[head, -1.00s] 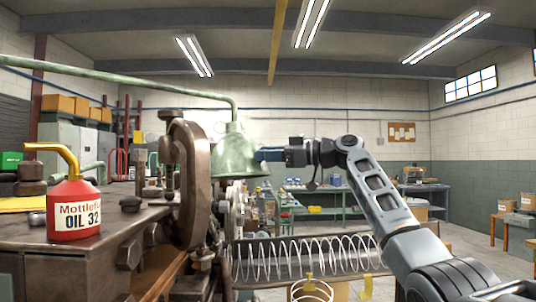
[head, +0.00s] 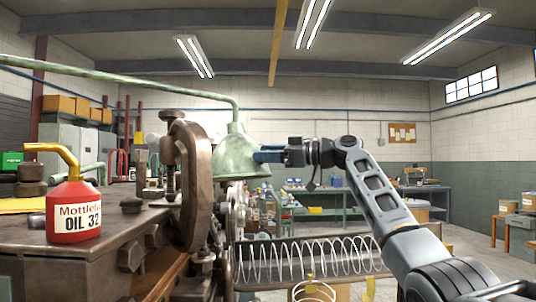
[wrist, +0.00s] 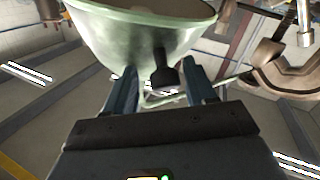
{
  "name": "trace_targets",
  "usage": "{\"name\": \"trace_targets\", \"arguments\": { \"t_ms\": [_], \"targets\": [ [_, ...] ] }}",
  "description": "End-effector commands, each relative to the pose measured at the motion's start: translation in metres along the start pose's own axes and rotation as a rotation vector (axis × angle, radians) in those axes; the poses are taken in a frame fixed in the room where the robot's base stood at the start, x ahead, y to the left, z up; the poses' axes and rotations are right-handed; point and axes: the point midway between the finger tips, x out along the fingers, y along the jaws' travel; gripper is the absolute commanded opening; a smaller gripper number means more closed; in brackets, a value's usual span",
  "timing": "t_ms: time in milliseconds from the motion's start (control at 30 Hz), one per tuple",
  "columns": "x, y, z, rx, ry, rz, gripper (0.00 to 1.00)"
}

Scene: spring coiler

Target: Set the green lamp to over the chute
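The green lamp (head: 238,160) is a bell-shaped shade hanging from a long green pipe arm (head: 120,76). It hangs beside the brown machine wheel, left of and above the trough with the coiled spring, which looks like the chute (head: 265,286). My gripper (head: 262,156) reaches in from the right at the shade's side. In the wrist view the shade (wrist: 120,40) fills the top, and a dark knob (wrist: 164,76) on it stands between the fingertips of my gripper (wrist: 163,84). The fingers look open, with gaps on both sides of the knob.
The brown machine (head: 195,185) with its large wheel stands close left of the lamp. A red oil can (head: 73,208) stands on the machine bench. A long spring (head: 310,258) lies along the trough. Air right of the lamp, above the trough, holds only my arm.

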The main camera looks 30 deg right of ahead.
Motion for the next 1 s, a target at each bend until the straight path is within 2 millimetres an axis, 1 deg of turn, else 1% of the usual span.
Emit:
{"name": "trace_targets", "arguments": {
  "t_ms": [33,167,267,367,600,700,833,1000],
  "targets": [
    [0.002,-0.003,0.004,0.004,-0.006,-0.007,0.52],
    [0.002,-0.003,0.005,0.005,-0.007,-0.007,0.52],
    [-0.002,-0.002,0.006,0.005,-0.006,-0.006,0.52],
    [-0.014,-0.002,0.006,0.004,-0.005,-0.003,0.52],
    [-0.054,-0.001,0.004,0.0,-0.002,-0.001,0.52],
    [-0.067,-0.001,0.003,0.001,0.0,-0.001,0.52],
    [-0.076,0.0,0.001,0.0,0.0,-0.001,0.52],
    [-0.078,0.0,0.0,0.0,0.0,-0.001,0.52]
  ]
}}
